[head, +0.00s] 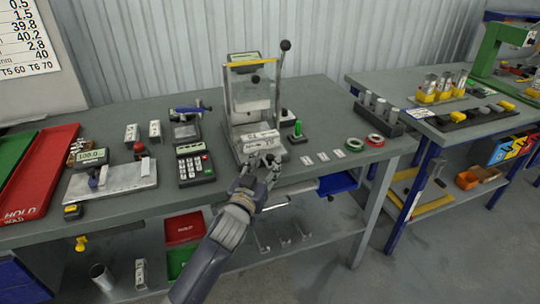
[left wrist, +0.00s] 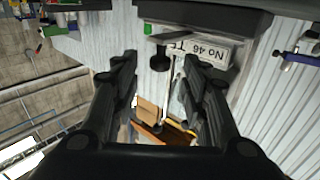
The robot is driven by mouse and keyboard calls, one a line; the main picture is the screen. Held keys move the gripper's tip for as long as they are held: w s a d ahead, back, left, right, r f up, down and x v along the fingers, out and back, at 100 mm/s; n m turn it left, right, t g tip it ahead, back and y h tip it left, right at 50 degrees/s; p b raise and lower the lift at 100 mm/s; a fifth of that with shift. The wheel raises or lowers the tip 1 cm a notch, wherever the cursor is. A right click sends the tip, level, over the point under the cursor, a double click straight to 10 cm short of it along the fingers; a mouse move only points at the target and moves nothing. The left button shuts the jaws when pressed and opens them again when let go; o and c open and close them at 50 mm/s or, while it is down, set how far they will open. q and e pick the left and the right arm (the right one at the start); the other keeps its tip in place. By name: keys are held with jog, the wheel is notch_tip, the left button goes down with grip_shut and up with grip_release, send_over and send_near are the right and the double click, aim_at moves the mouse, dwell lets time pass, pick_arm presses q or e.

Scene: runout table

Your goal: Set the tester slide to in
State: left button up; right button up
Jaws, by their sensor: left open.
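The tester (head: 240,125) stands at the back middle of the bench, with a clear guard framed in yellow and a tall lever topped by a black ball (head: 285,45). A pale labelled block (head: 262,143) sits low at its front. A label reading No 46 (left wrist: 205,48) shows upside down in the left wrist view. My left gripper (head: 262,166) is at the tester's front, just below the labelled block. In the left wrist view my open fingers (left wrist: 163,78) have a thin rod with a dark knob (left wrist: 157,126) visible between them; contact cannot be told. I cannot make out the slide's position.
A keypad device (head: 195,165) and a gauge plate (head: 110,180) lie left of the tester. A green-topped button (head: 298,128) and tape rolls (head: 375,140) are to its right. Small labelled pieces (head: 322,157) lie near the front edge. A second bench stands right.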

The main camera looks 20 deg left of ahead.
aim_at(268, 159)
pick_arm(q)
jog(key=shift+w+d, duration=0.1)
jog(key=shift+w, duration=2)
grip_shut()
